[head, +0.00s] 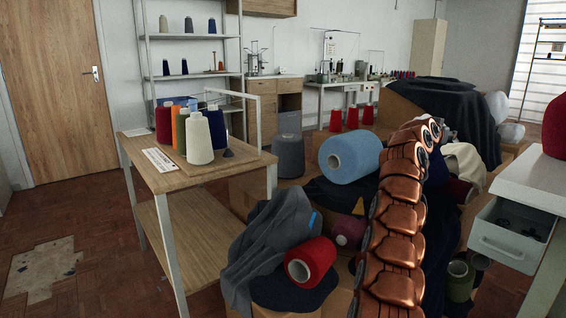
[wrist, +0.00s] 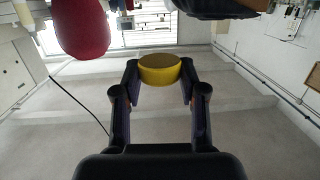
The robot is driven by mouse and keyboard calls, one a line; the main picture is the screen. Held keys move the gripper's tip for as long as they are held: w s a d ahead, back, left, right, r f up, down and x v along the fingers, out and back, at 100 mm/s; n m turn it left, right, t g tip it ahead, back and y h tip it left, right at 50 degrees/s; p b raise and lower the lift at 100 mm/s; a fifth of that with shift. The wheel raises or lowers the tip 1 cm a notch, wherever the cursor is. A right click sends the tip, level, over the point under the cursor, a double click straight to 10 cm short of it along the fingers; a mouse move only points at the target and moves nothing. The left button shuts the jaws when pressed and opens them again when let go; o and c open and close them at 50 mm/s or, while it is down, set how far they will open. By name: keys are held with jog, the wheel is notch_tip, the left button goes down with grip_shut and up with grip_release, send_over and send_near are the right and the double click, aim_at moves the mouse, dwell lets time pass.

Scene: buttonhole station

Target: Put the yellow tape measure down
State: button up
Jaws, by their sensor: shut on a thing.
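The yellow tape measure (wrist: 160,69) is a rounded yellow body in the wrist view. My gripper (wrist: 160,80) has its two dark fingers closed on its left and right sides. It is held off any surface that I can make out, with pale wall and ceiling-like surfaces behind it. In the head view, neither the tape measure nor my gripper can be made out.
A large red cone (wrist: 80,25) is at upper left in the wrist view. In the head view, a white table (head: 530,185) with an open drawer (head: 500,245) stands at right. A wooden table (head: 150,175) holds several thread cones. Yarn and cloth fill the middle.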

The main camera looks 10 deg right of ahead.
jog(key=w+a+f+n+t+y, duration=0.25)
jog(key=w+a, duration=0.25)
jog(key=a, duration=0.5)
jog(key=w+a+f+n+t+y, duration=0.2)
jog(key=w+a+n+y, duration=0.2)
jog(key=a, duration=0.6)
jog(key=w+a+f+n+t+y, duration=0.3)
jog(key=w+a+y, duration=0.15)
jog(key=a, duration=0.55)
jog(key=shift+s+a+f+n+y, duration=0.75)
jog(key=shift+s+a+f+y, duration=0.3)
jog(key=shift+a, duration=3.65)
jog(key=s+a+f+y+p, duration=0.1)
jog(key=s+a+f, duration=0.55)
jog(key=s, duration=0.35)
jog(key=s+d+f, duration=0.2)
jog(key=s, duration=0.3)
notch_tip(320, 180, up, 38)
jog(key=p, duration=3.8)
jog(key=s+f+m+g+h, duration=0.1)
jog(key=s+h, duration=0.4)
jog(key=s, duration=0.5)
jog(key=shift+f+m, duration=0.8)
jog(key=shift+m, duration=0.3)
